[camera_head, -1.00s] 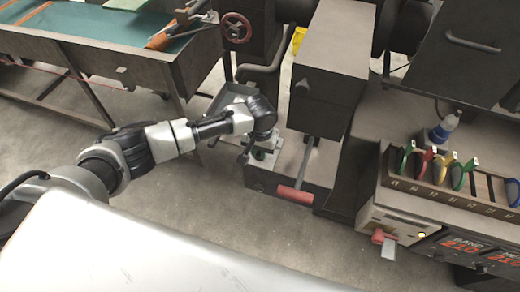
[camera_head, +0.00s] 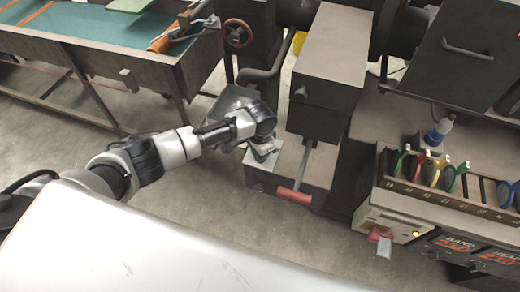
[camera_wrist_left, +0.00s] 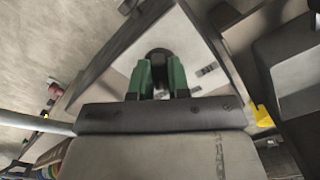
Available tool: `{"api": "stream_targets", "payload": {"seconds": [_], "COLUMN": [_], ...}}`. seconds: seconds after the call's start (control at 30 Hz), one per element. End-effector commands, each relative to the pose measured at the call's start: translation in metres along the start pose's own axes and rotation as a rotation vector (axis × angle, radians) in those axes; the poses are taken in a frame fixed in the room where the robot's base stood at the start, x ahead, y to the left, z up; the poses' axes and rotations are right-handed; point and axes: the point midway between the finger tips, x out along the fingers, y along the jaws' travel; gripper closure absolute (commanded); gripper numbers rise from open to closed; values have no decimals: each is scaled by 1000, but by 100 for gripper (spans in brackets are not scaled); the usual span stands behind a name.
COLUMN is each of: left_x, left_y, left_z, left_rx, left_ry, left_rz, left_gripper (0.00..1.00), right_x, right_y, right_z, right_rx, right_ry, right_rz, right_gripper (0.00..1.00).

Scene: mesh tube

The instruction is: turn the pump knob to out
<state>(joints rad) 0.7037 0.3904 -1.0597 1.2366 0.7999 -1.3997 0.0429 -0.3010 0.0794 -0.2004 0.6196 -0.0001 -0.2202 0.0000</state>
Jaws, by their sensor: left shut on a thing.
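The pump (camera_head: 262,180) is a grey box on the floor, seen in the middle of the head view. Its knob (camera_wrist_left: 158,53) is dark and round, on the pale top plate in the left wrist view. My left gripper (camera_wrist_left: 159,66) has its green-padded fingers on either side of the knob and is shut on it. In the head view the left gripper (camera_head: 262,152) points down onto the plate and hides the knob. Small dark markings (camera_wrist_left: 207,70) sit right of the knob, too small to read. My right gripper is in neither view.
A lever with a red grip (camera_head: 294,196) stands right of my left gripper. A tall grey block (camera_head: 330,60) rises behind it. A green-topped bench (camera_head: 100,60) is at the left. A rack of coloured-handled tools (camera_head: 450,190) stands at the right.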

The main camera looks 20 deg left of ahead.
Motion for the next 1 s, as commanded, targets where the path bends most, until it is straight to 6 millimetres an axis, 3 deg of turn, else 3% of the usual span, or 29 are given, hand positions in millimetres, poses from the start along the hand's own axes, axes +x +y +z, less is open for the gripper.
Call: {"api": "stream_targets", "payload": {"seconds": [0.4,1.0], "left_x": [-1,-1], "left_y": [-1,-1], "left_z": [0,-1], "left_rx": [221,264], "left_ry": [1,2], "left_rz": [-1,-1], "left_gripper": [100,100], "right_x": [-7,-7], "right_y": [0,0], "right_z": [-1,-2], "right_rx": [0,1], "right_ry": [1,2], "right_rz": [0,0], "right_gripper": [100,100]}}
